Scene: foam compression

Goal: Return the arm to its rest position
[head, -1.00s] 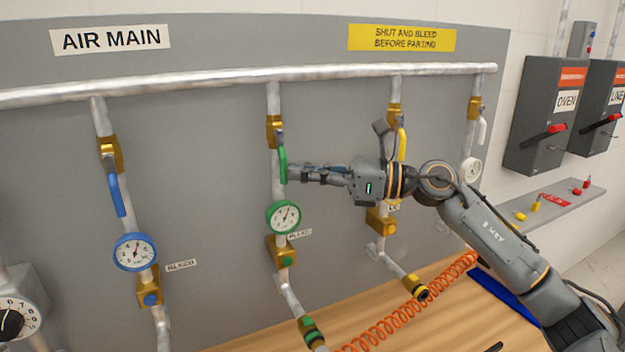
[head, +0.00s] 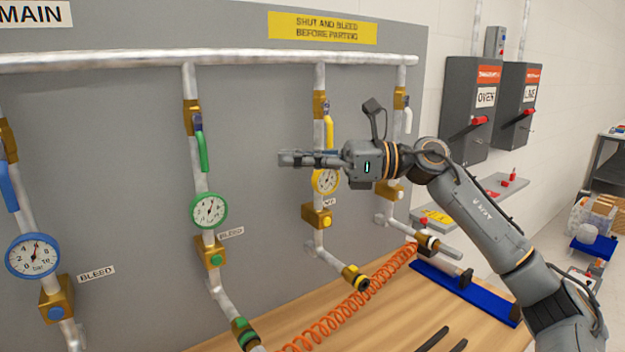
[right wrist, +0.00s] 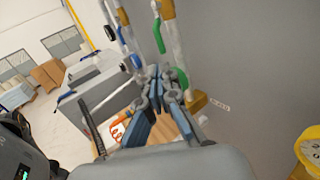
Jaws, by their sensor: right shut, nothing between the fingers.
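My right gripper (head: 284,158) reaches in from the right in the head view, in front of the grey panel, with its fingers pointing left. The fingers are shut and empty, between the green-handled branch and the yellow-handled branch. In the right wrist view the closed fingers (right wrist: 165,82) show from behind. The green valve handle (head: 201,150) hangs down along its pipe, left of the fingertips and apart from them in the head view. The yellow gauge (head: 325,182) is partly hidden behind the gripper.
The blue handle (head: 8,187) and blue gauge (head: 33,256) are at far left. An orange coiled hose (head: 350,305) runs across the wooden bench (head: 400,318). A blue tray (head: 462,291) lies at the bench's right. OVEN (head: 470,110) and LINE (head: 520,105) switch boxes hang on the right wall.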

